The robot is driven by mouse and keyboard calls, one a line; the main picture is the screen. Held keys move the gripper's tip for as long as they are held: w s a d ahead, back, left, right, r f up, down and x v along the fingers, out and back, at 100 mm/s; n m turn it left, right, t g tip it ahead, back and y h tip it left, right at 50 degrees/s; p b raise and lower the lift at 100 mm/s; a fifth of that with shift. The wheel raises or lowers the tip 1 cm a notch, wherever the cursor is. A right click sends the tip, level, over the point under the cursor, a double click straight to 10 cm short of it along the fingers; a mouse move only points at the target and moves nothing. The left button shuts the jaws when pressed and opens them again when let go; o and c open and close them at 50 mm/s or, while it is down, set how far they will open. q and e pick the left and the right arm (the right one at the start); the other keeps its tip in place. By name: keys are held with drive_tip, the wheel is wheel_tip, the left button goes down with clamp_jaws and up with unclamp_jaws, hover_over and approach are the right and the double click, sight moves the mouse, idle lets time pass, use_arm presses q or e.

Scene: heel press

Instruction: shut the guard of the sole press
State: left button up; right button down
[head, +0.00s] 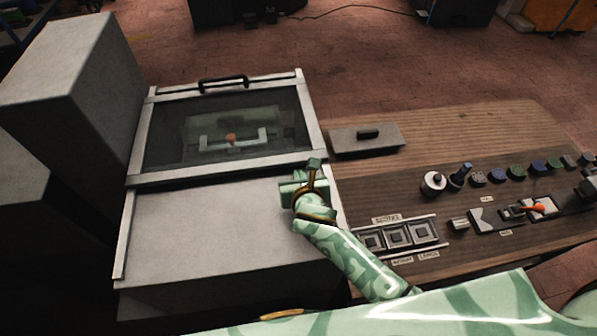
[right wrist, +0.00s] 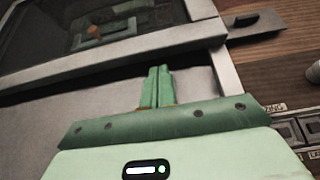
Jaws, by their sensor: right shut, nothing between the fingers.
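The sole press guard (head: 222,172) is a pale metal frame around a dark see-through window, with a black handle (head: 223,83) at its far edge. It lies over the far half of the press; the near half is a plain grey panel (head: 215,225). Through the window a light bracket with an orange part shows. My right gripper (head: 314,165) is shut and empty at the right side rail, near the guard's near right corner. In the right wrist view its closed fingers (right wrist: 158,75) point toward the guard's near bar (right wrist: 120,62); contact cannot be told. My left gripper is not in view.
A tall grey box (head: 60,60) stands left of the press.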

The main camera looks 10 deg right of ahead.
sight(294, 147)
drive_tip(key=shift+w, duration=0.55)
drive_tip(key=w, duration=0.8)
drive_tip(key=shift+f, duration=0.1)
drive_tip(key=shift+w+d+b, duration=0.1)
drive_tip(key=shift+w+b, duration=0.15)
drive_tip(key=shift+b, duration=0.05)
drive_tip(key=shift+r, duration=0.35)
